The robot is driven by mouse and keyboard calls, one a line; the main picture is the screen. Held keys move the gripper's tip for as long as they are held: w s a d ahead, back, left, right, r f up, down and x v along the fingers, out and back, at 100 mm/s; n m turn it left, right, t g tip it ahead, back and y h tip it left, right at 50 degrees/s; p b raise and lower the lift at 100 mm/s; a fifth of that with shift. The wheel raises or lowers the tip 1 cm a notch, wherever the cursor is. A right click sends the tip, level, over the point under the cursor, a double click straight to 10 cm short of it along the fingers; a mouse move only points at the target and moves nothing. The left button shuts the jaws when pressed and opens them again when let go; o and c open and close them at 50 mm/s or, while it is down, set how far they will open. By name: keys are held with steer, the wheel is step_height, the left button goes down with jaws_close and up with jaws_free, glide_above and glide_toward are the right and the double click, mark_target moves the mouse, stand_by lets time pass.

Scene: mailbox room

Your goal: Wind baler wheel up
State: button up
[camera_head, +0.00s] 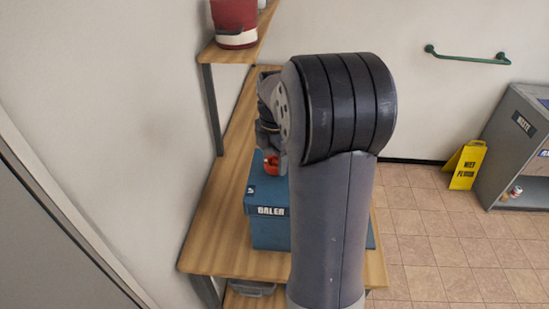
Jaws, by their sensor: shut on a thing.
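The blue baler box (268,215), with a white label on its front, stands on the wooden table. An orange-red part, likely its wheel (271,165), shows on top of the box at its left. My gripper (270,150) is at that red part and shut on it, pointing down from the end of my arm. My arm's large dark joint and grey link cover the right side of the box and most of the gripper. The fingertips are hardly visible, and I cannot tell how far the wheel is turned.
The wooden table (212,245) runs along the left wall. A shelf above it holds a red and white pot (236,22). A yellow wet floor sign (466,165) and a grey cabinet (525,140) stand at right. The tiled floor between is clear.

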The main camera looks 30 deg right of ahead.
mark_target(275, 161)
steer(key=n, duration=0.4)
steer(key=shift+n, duration=2)
steer(key=o, duration=1)
steer(key=shift+r, duration=0.15)
step_height(275, 161, up, 11)
steer(key=shift+f+b, duration=0.2)
steer(key=shift+b, duration=0.45)
